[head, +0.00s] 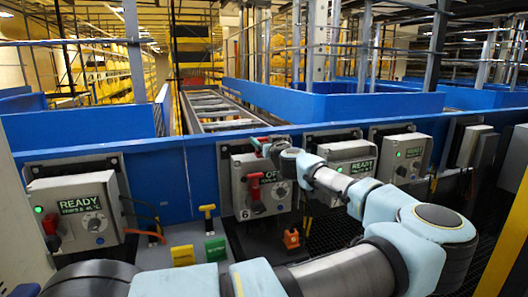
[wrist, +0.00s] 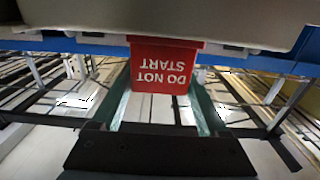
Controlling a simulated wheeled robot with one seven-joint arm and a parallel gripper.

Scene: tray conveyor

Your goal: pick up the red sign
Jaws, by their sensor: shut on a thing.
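The red sign (wrist: 163,66), lettered "DO NOT START", shows upside down in the wrist view. My gripper (wrist: 162,88) has one finger at each side edge of the sign and is shut on it. The sign's upper edge in that view meets a grey surface and the blue rail; whether it touches them I cannot tell. In the head view my gripper (head: 274,147) is at the top of the grey control box (head: 240,208) marked 6. Only a small red patch shows there, and my wrist hides part of that box's display.
Grey boxes with green READY displays stand left (head: 80,212) and right (head: 352,157) along the blue rail (head: 160,165). Box 6 has a red handle (head: 254,186). Yellow (head: 207,211) and orange (head: 291,239) handles stand below. A roller conveyor (head: 215,108) runs behind the rail.

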